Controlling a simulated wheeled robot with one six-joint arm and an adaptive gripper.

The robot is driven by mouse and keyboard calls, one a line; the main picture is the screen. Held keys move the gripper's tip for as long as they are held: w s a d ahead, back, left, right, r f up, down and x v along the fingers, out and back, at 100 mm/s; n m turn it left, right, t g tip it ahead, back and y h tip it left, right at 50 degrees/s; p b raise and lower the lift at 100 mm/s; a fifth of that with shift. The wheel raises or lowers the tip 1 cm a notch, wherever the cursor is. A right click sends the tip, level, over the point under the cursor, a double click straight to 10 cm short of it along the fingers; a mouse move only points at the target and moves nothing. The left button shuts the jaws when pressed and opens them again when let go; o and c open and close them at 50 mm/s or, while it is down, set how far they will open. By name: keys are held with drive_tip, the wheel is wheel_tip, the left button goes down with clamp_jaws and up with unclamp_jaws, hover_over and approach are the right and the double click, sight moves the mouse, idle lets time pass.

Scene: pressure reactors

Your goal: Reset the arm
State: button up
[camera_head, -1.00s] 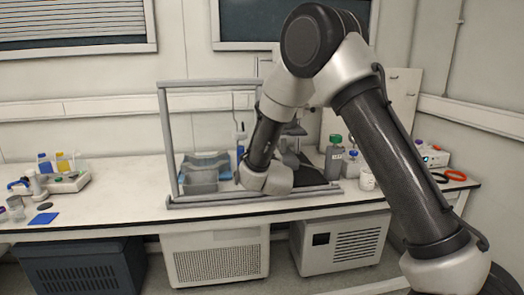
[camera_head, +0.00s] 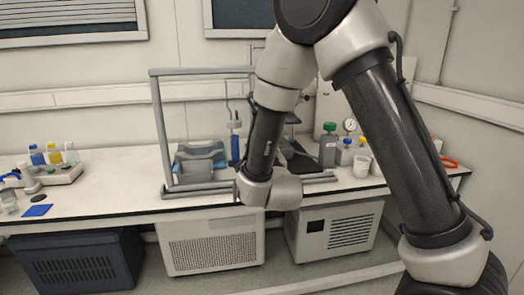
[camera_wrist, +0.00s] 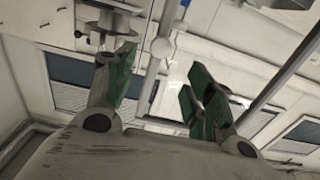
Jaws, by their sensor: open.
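My arm is bent in front of the bench in the head view, with its elbow at the top and its wrist hanging in front of the bench's front edge. My gripper (camera_wrist: 161,66) shows in the wrist view with its green-padded fingers spread apart and nothing between them. In the head view the gripper itself is hidden behind the wrist. A grey rod frame (camera_head: 158,130) stands on the bench (camera_head: 105,205) behind the wrist; grey rods (camera_wrist: 275,80) also cross the wrist view beyond the fingers.
Inside the frame are a grey-blue tray (camera_head: 200,170) and a blue cylinder (camera_head: 235,148). A green-capped bottle (camera_head: 328,150), a gauge (camera_head: 349,125) and a white cup (camera_head: 361,166) stand right of it. Small bottles (camera_head: 54,154) and a blue square (camera_head: 36,210) are at left.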

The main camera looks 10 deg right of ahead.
drive_tip(key=s+a+f+n+g+y, duration=0.1)
drive_tip(key=s+a+f+g, duration=0.1)
drive_tip(key=s+f+g, duration=0.4)
drive_tip(key=s+a+f+n+g+y, duration=0.1)
drive_tip(key=s+a+f+g, duration=0.2)
drive_tip(key=f, duration=0.5)
drive_tip(key=s+d+r+m+g+h, duration=0.1)
drive_tip(key=s+d+r+g, duration=0.1)
drive_tip(key=s+d+r, duration=0.9)
drive_tip(key=s+d+r+m+g+h, duration=0.1)
drive_tip(key=s+d+r+g, duration=0.1)
drive_tip(key=s+d+r, duration=0.8)
drive_tip(key=s+d, duration=0.3)
drive_tip(key=d, duration=0.5)
drive_tip(key=shift+s+r+g+h, duration=0.3)
drive_tip(key=shift+r, duration=0.05)
